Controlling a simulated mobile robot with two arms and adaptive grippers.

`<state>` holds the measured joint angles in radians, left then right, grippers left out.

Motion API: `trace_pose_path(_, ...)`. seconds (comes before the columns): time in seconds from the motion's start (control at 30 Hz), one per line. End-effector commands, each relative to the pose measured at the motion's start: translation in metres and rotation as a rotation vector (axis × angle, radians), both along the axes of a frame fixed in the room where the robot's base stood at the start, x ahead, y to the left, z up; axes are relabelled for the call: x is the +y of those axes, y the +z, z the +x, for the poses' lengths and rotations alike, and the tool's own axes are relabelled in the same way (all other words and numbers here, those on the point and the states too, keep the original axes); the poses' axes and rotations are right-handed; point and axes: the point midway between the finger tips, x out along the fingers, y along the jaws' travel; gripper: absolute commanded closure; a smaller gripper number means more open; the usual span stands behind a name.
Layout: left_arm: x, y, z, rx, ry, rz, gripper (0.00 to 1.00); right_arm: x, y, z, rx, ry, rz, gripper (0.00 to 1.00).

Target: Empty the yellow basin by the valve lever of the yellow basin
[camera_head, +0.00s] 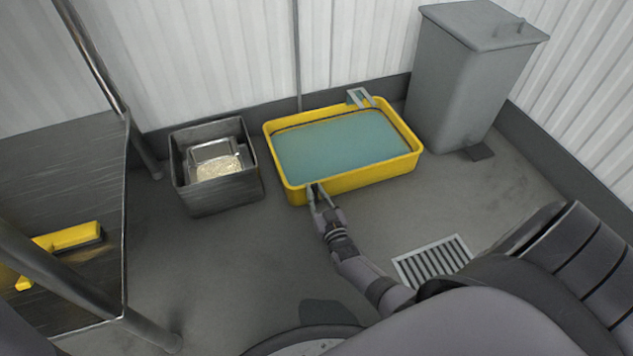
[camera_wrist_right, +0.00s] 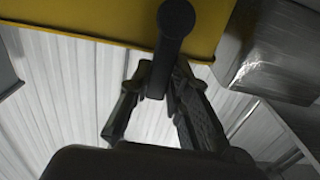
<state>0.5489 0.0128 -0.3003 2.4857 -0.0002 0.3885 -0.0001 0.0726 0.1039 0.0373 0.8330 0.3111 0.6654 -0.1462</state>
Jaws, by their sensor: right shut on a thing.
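The yellow basin (camera_head: 372,180) stands on the floor against the back wall and holds blue-green liquid. My right gripper (camera_head: 317,190) is at the basin's near side, left of its middle. In the right wrist view, the dark valve lever (camera_wrist_right: 176,30) stands out in front of the basin's yellow wall (camera_wrist_right: 90,20). My right gripper (camera_wrist_right: 160,80) is shut on the lever, with one finger on each side of it. In the head view the lever is mostly hidden by the gripper. My left gripper is not in view.
A metal bin (camera_head: 215,200) with a tray of pale grains (camera_head: 218,168) inside stands left of the basin. A grey pedal bin (camera_head: 460,85) stands at the right. A floor drain grate (camera_head: 432,262) lies in front. A metal table (camera_head: 60,170) with a yellow-headed tool (camera_head: 65,238) is at the left.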

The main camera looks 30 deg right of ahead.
Motion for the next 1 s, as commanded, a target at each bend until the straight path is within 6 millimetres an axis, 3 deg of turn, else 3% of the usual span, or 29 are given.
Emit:
trace_pose_path(0.47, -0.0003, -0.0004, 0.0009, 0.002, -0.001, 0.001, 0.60, 0.0014, -0.0016, -0.0009, 0.008, 0.003, -0.020, 1.00)
trace_pose_path(0.5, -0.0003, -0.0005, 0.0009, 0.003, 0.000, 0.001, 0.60, 0.0014, -0.0016, -0.0009, 0.008, 0.003, -0.020, 0.80)
trace_pose_path(0.8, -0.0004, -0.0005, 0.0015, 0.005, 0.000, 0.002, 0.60, 0.0006, -0.0006, -0.0004, 0.005, 0.001, -0.015, 0.62)
trace_pose_path(1.0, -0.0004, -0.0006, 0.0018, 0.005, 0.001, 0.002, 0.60, 0.0002, -0.0002, -0.0001, 0.004, 0.001, -0.015, 0.62)
